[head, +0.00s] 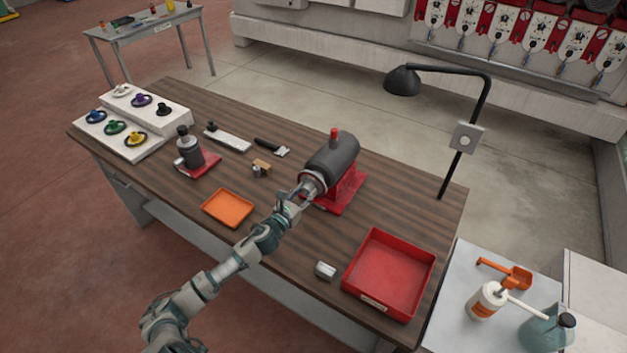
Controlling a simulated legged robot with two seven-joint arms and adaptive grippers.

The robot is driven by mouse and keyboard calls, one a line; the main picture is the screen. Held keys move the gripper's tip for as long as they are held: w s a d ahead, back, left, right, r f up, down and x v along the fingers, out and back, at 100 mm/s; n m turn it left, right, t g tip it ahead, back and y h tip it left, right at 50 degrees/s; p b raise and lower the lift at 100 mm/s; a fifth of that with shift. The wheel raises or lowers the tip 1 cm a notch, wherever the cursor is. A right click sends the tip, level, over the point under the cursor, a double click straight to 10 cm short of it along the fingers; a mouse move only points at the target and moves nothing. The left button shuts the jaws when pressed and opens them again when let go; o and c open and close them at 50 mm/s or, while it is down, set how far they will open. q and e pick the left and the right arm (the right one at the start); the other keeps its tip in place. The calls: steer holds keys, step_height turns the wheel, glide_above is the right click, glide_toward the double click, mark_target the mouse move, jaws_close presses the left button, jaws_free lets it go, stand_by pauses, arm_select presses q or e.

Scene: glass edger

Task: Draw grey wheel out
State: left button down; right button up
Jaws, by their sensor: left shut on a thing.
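The edger, a dark grey cylinder (334,154) on a red base (347,193) with a red knob on top, stands near the middle of the wooden table. The grey wheel (316,177) shows as a pale ring at the edger's near left end. My left gripper (307,190) reaches in from the lower left and is shut on the grey wheel at that end. The fingers hide part of the wheel, and I cannot tell whether it is still seated. My right gripper is not in view.
An orange tray (228,208) lies left of my arm and a red tray (390,275) lies right of it. A small grey block (325,270) sits beside the red tray. White racks (122,135) with coloured knobs stand at the far left. A black lamp (404,81) rises at the right.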

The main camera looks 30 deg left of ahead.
arm_select(q)
steer(key=s, duration=0.7)
steer(key=shift+s+a+p, duration=0.25)
steer(key=shift+p, duration=0.15)
stand_by(0.4)
steer(key=s, duration=1)
steer(key=shift+a+p, duration=0.3)
steer(key=shift+a, duration=0.05)
stand_by(0.4)
